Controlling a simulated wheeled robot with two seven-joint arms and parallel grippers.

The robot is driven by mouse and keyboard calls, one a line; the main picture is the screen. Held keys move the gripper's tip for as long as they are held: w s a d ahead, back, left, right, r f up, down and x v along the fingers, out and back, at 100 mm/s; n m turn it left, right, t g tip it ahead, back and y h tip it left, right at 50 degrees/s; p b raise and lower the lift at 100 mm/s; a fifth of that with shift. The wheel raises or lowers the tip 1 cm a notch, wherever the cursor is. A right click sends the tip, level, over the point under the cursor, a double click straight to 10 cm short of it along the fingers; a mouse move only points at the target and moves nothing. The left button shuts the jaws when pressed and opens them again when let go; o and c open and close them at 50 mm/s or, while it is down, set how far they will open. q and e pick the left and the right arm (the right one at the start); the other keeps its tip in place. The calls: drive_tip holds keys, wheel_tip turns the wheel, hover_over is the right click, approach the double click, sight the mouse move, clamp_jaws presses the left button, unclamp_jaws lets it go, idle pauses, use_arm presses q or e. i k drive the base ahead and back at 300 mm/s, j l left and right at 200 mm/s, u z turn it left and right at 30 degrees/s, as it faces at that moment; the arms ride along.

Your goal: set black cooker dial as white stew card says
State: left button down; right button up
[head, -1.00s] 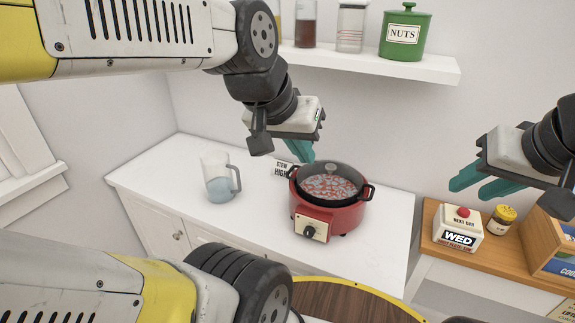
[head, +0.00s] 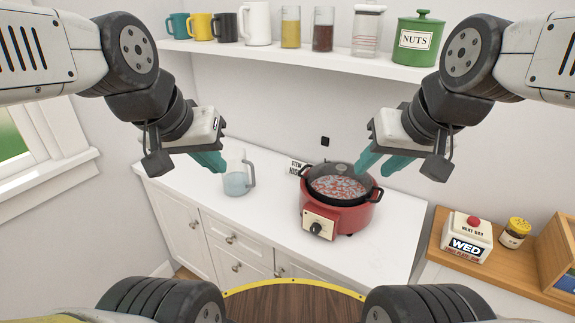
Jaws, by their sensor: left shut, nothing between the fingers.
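The red cooker (head: 338,215) stands on the white counter with a lid over reddish stew. Its black dial (head: 315,228) sits on a cream front plate; the dial's setting is too small to read. The white stew card (head: 298,166) stands behind the cooker's left side, partly hidden by it; it reads "STEW" and what looks like "HIGH". My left gripper (head: 212,162) is shut and empty, in the air by the glass jug, left of the cooker. My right gripper (head: 375,168) has its teal fingers apart, above the cooker's right side in the picture; nothing shows between them.
A glass jug (head: 237,178) with bluish liquid stands left of the cooker. A wall shelf (head: 350,58) holds mugs, jars and a green nuts tin (head: 418,40). A red-button day box (head: 467,238) and yellow-lidded jar (head: 515,232) stand right. The counter's front is clear.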

sight(315, 228)
drive_tip(key=k+j+z, duration=0.15)
drive_tip(key=k+j, duration=0.15)
drive_tip(key=j, duration=0.25)
drive_tip(key=k+j+z, duration=0.15)
drive_tip(key=k+j, duration=0.15)
drive_tip(key=j, duration=0.25)
drive_tip(key=k+j+z, duration=0.15)
drive_tip(key=k+j, duration=0.2)
drive_tip(key=j, duration=0.15)
